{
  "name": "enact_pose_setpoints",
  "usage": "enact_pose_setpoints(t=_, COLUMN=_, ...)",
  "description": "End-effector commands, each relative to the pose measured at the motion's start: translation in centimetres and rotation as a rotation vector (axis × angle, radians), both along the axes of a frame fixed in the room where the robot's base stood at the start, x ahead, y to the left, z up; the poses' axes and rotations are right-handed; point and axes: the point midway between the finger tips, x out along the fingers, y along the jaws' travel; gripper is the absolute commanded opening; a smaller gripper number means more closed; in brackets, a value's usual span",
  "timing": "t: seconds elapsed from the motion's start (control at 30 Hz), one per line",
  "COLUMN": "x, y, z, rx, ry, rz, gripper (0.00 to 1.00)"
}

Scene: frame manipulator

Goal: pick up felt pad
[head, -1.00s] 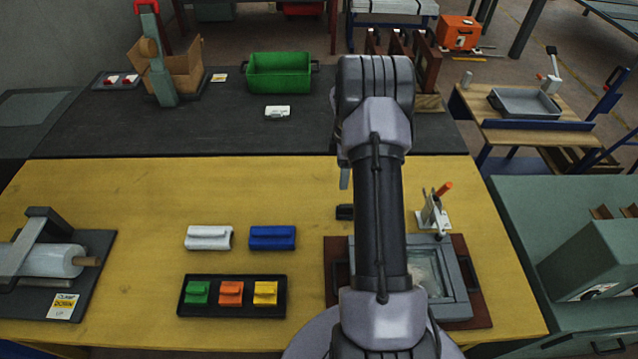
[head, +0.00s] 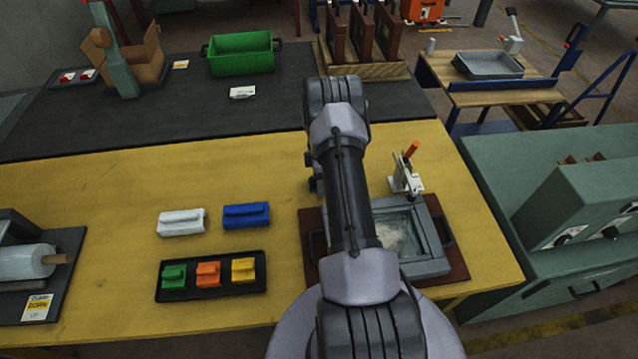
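No thing is clearly marked as the felt pad. A white block-like pad (head: 181,222) and a blue one (head: 246,215) lie side by side on the yellow table. In front of them a black tray (head: 212,293) holds a green (head: 174,276), an orange (head: 208,273) and a yellow (head: 243,269) piece. My arm rises right of these in the head view. My gripper is mostly hidden behind my arm; only a small dark part (head: 313,180) shows at its left edge, above the table. Its fingers cannot be made out.
A grey frame (head: 433,262) on a brown board with a toggle clamp (head: 407,170) stands right of my arm. A roller fixture (head: 35,262) is at the left. A green bin (head: 240,55) and a cardboard box (head: 135,52) stand on the dark bench behind. The table's middle left is clear.

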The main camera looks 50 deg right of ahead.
Motion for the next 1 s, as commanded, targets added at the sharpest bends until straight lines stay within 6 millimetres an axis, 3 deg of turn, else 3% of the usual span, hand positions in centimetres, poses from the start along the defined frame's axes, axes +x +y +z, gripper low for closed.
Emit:
enact_pose_setpoints(t=0.07, x=0.0, y=0.0, z=0.0, rx=0.001, ry=0.001, rz=0.000, gripper=0.67)
enact_pose_setpoints(t=0.4, x=0.0, y=0.0, z=0.1, rx=0.001, ry=0.001, rz=0.000, gripper=0.04)
enact_pose_setpoints(t=0.57, x=0.0, y=0.0, z=0.1, rx=0.001, ry=0.001, rz=0.000, gripper=0.04)
enact_pose_setpoints(t=0.67, x=0.0, y=0.0, z=1.1, rx=0.000, ry=0.000, rz=-0.001, gripper=0.04)
enact_pose_setpoints(t=0.9, x=0.1, y=-0.1, z=7.5, rx=-0.001, ry=-0.002, rz=-0.001, gripper=0.04)
enact_pose_setpoints(t=1.0, x=0.0, y=0.0, z=9.2, rx=0.000, ry=0.000, rz=0.000, gripper=0.04)
